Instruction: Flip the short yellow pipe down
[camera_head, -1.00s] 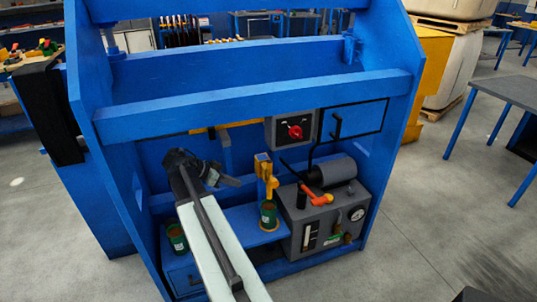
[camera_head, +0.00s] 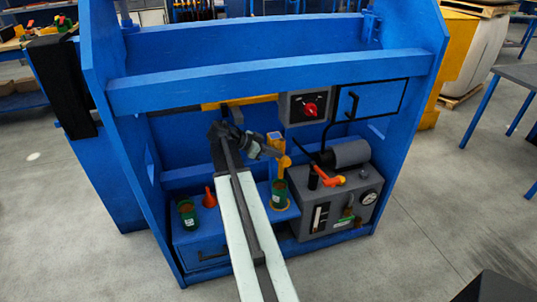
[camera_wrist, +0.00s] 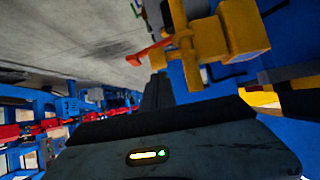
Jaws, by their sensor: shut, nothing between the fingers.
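The short yellow pipe (camera_head: 275,138) stands upright on the blue panel, above a green can (camera_head: 279,190). A yellow joint with a stem shows below its top. In the wrist view the yellow pipe (camera_wrist: 243,28) is large and close, at the upper right. My gripper (camera_head: 277,154) is shut and empty. Its tip is at the left side of the pipe, just below the top; I cannot tell whether it touches. In the wrist view the dark fingers (camera_wrist: 158,90) point up toward the yellow part.
A grey machine (camera_head: 335,208) with a red-orange lever (camera_head: 328,177) stands right of the pipe. A switch box with a red knob (camera_head: 310,108) is above. Another green can (camera_head: 188,213) and a red funnel (camera_head: 209,198) stand on the left shelf.

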